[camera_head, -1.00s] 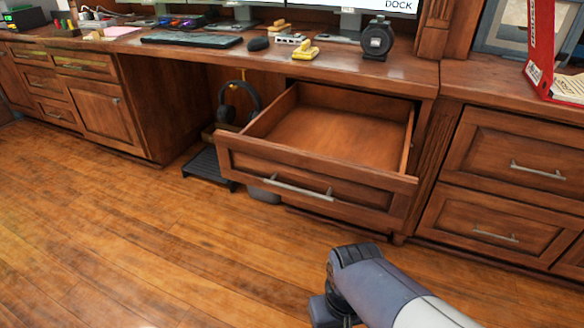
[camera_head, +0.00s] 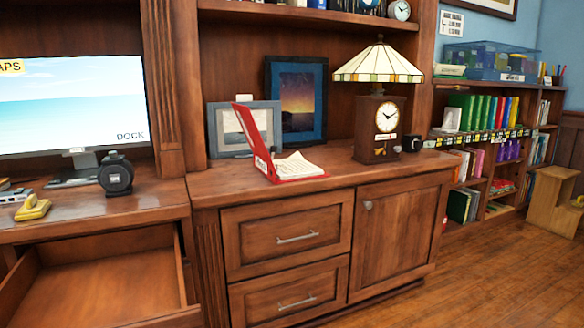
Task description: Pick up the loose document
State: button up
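An open red binder (camera_head: 262,148) stands on the wooden cabinet top, its cover raised and tilted. White papers (camera_head: 296,166) lie on its flat side; I cannot tell whether any sheet is loose from it. My gripper is outside the view.
An open, empty drawer (camera_head: 105,285) juts out at lower left. A lamp with a clock base (camera_head: 379,128) stands right of the binder, and framed pictures (camera_head: 296,98) lean behind it. Bookshelves (camera_head: 490,150) and a wooden step stool (camera_head: 553,200) are at right. Floor (camera_head: 450,285) is clear at lower right.

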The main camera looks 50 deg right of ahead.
aim_at(296, 163)
jog(key=z, duration=1.65)
